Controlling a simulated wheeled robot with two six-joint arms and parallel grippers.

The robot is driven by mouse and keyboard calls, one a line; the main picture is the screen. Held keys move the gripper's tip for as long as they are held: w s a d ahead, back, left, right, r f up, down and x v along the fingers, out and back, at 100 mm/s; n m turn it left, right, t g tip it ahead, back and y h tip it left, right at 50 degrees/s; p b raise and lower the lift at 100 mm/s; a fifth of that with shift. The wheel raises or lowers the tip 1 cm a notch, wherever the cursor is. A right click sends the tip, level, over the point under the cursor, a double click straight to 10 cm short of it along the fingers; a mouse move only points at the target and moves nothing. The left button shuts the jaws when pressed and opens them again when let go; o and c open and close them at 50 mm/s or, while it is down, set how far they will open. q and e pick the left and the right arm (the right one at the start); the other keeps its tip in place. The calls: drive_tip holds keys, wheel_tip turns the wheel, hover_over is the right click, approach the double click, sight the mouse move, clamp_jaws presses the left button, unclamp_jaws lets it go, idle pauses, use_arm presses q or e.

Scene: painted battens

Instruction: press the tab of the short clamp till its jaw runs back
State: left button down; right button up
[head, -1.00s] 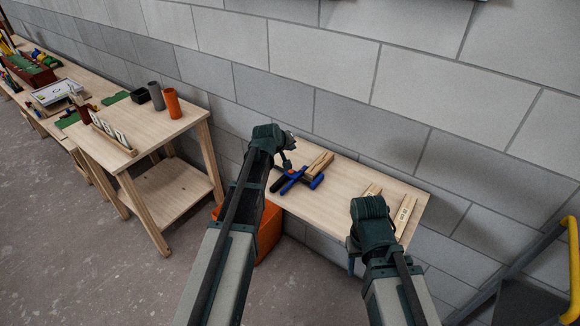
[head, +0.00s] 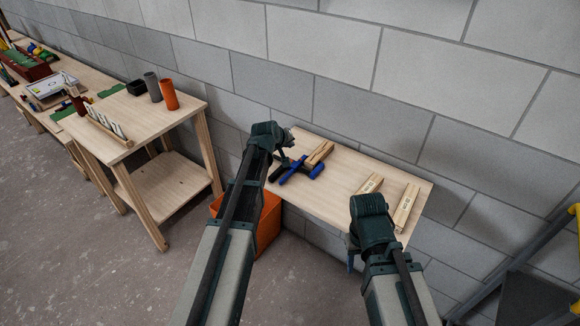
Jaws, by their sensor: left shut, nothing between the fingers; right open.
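The blue and black clamp (head: 294,174) lies near the left end of the wall table, beside a wooden batten (head: 319,153). I cannot tell whether its blue and black parts belong to one clamp or two, and its tab and jaw are too small to make out. My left gripper (head: 286,157) is shut and empty, pointing down at the clamp's far side; I cannot tell whether it touches. My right gripper (head: 366,238) is open over the table's front edge, its fingers mostly hidden behind its own wrist.
Two more battens lie on the right of the table (head: 345,170), one short (head: 370,184) and one longer (head: 406,207). An orange bin (head: 268,224) stands below the table's left end. A block wall runs behind. A second table (head: 150,120) holds cups.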

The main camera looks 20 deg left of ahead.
use_arm(q)
drive_tip(key=shift+f+b, duration=1.7)
drive_tip(key=shift+f, duration=0.55)
use_arm(e)
drive_tip(key=shift+f, duration=2.25)
use_arm(q)
drive_tip(key=shift+f+b, duration=0.4)
use_arm(e)
drive_tip(key=shift+f, duration=0.4)
use_arm(q)
drive_tip(key=shift+f+b, duration=0.45)
use_arm(e)
drive_tip(key=shift+f, duration=0.45)
use_arm(q)
drive_tip(key=shift+r, duration=0.1)
use_arm(e)
drive_tip(key=shift+r, duration=0.15)
use_arm(q)
drive_tip(key=shift+r+p, duration=0.75)
drive_tip(key=shift+p, duration=0.15)
use_arm(e)
drive_tip(key=shift+r, duration=0.75)
use_arm(q)
drive_tip(key=shift+r, duration=0.15)
use_arm(e)
drive_tip(key=shift+r, duration=0.15)
